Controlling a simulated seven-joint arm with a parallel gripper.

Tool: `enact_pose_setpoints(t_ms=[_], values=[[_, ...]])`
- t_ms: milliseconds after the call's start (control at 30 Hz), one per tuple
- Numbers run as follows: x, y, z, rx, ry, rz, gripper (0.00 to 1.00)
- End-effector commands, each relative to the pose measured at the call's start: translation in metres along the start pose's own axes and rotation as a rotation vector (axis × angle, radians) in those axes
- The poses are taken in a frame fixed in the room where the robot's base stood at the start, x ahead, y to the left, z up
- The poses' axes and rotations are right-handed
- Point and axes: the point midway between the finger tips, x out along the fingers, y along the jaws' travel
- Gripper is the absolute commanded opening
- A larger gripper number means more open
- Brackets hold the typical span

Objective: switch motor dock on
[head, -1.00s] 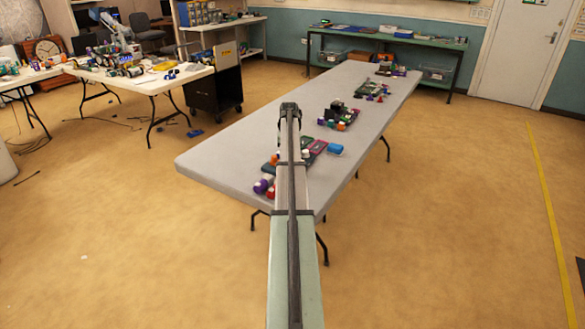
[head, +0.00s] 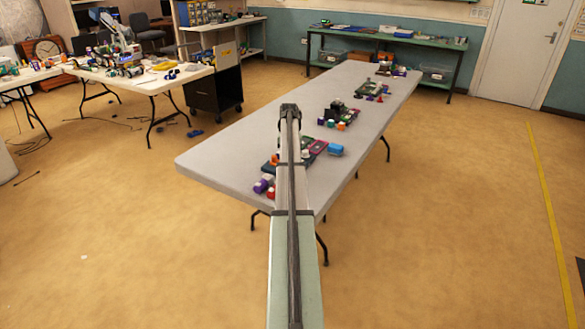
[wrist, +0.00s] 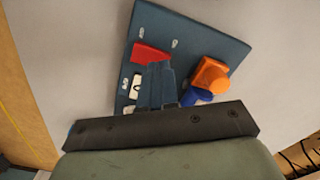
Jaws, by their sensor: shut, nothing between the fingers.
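In the wrist view a dark blue panel (wrist: 190,27) lies on the grey table. The small labels are too blurred to read, so I cannot tell which control is the motor dock's. My gripper (wrist: 158,68) is shut and empty. Its fingertips appear over the panel just below the red piece; contact is unclear. The gripper is hidden in the head view.
The long grey table (head: 225,160) runs away from me, with several clusters of coloured parts along it. Bare table lies to the left of my arm.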

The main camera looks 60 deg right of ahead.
Motion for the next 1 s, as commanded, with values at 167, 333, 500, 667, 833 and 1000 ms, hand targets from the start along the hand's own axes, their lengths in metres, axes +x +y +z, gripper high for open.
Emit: enact_pose_setpoints(t_ms=[167, 333, 500, 667, 833, 1000], values=[[0.002, 0.000, 0.000, 0.000, 0.000, 0.000, 0.00], [0.004, 0.000, 0.000, 0.000, 0.000, 0.000, 0.00], [0.007, 0.000, 0.000, 0.000, 0.000, 0.000, 0.00], [0.009, 0.000, 0.000, 0.000, 0.000, 0.000, 0.00], [0.011, 0.000, 0.000, 0.000, 0.000, 0.000, 0.00], [0.013, 0.000, 0.000, 0.000, 0.000, 0.000, 0.00]])
